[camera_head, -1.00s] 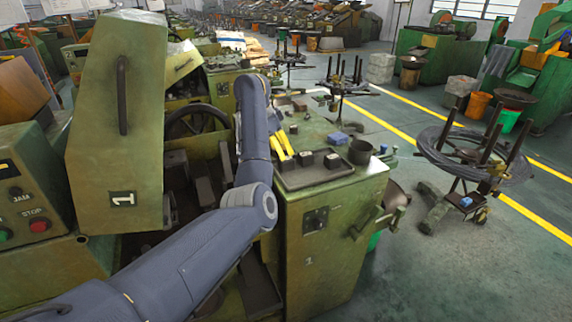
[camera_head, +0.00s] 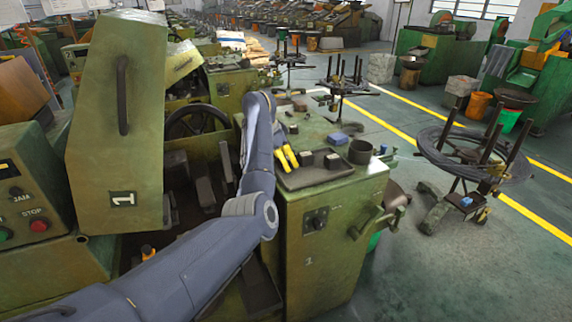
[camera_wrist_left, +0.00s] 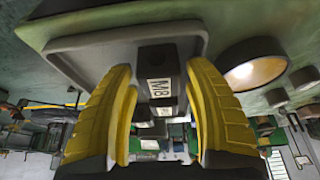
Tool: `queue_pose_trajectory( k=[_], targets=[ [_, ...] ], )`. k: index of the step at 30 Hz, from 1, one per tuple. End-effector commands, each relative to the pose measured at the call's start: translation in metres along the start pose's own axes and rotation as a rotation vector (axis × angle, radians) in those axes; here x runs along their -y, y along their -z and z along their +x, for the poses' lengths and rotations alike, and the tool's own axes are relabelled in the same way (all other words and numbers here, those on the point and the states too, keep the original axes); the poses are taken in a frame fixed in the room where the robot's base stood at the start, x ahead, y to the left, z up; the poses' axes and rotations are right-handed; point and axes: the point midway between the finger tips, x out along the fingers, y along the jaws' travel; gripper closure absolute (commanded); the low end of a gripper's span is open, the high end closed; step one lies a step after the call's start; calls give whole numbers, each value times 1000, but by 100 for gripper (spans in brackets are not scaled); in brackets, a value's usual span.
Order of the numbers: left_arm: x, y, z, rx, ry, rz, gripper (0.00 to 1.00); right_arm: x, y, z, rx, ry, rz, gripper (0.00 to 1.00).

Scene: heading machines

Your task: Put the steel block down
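Dark steel blocks stand on the shallow tray (camera_head: 318,178) on top of the green machine, including a middle block (camera_head: 305,158) and a right one (camera_head: 332,160). My left gripper (camera_head: 286,157) has yellow fingers and points down at the tray's left part. In the left wrist view, a dark block labelled M8 (camera_wrist_left: 158,62) stands between the fingertips of the left gripper (camera_wrist_left: 160,72). The fingers are apart, with gaps visible on both sides of the block. In the head view the block at the fingers is mostly hidden. My right gripper does not show.
A dark round cup (camera_head: 360,152) and a small blue item (camera_head: 338,138) stand near the tray. The raised green cover marked 1 (camera_head: 118,130) is left of my arm. A wire coil stand (camera_head: 475,155) stands on the floor at right.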

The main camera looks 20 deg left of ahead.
Motion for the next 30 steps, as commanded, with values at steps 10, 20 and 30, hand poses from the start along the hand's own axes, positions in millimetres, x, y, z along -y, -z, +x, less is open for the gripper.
queue_pose_trajectory(
  k=[10,20,30],
  targets=[
    [0,0,0,0,0,0,90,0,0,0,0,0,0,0],
    [0,1,-1,-1,1,1,100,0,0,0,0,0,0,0],
    [1,9,-22,-2,4,2,100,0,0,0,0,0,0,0]
  ],
)
